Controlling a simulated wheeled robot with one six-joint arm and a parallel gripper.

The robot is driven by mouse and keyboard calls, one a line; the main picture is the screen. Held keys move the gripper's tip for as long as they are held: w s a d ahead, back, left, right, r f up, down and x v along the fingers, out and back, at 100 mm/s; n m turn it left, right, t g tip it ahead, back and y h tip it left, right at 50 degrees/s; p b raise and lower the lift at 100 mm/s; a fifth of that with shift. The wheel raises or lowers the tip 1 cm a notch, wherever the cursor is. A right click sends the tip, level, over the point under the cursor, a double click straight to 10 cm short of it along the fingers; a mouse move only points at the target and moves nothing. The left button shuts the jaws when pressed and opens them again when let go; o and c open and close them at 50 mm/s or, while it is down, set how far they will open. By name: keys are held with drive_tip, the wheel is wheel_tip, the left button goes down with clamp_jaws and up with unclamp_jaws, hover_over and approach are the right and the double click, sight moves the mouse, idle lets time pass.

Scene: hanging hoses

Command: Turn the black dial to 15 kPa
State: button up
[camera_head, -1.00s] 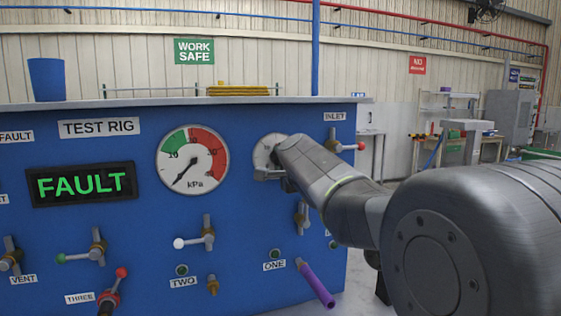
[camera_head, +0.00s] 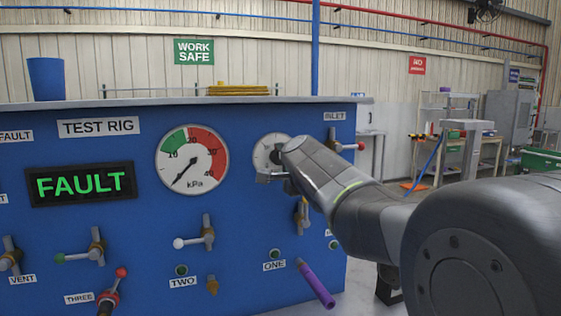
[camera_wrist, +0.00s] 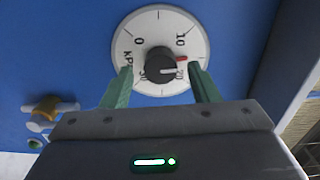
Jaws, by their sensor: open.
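The black dial (camera_wrist: 160,66) sits on a round white scale plate (camera_wrist: 150,24) marked 0, 10, 20 and 30 kPa. A red pointer mark on the dial lies between 10 and 20 in the wrist view. My gripper (camera_wrist: 161,72) is open, with one green finger on each side of the dial's lower part; I cannot tell whether either finger touches it. In the head view, my gripper (camera_head: 272,177) is at the scale plate (camera_head: 263,152), and my arm hides most of the dial.
The blue test rig panel (camera_head: 130,225) carries a pressure gauge (camera_head: 192,160) with its needle at the low end, and a green FAULT display (camera_head: 80,184). Valve handles and a purple hose (camera_head: 316,284) stick out below. A red-tipped inlet valve (camera_head: 358,146) is right of the dial.

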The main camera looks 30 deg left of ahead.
drive_tip(key=v, duration=1.1)
drive_tip(key=shift+s+d, duration=0.25)
drive_tip(key=shift+d, duration=0.1)
drive_tip(key=x, duration=1.4)
drive_tip(key=shift+s, duration=0.1)
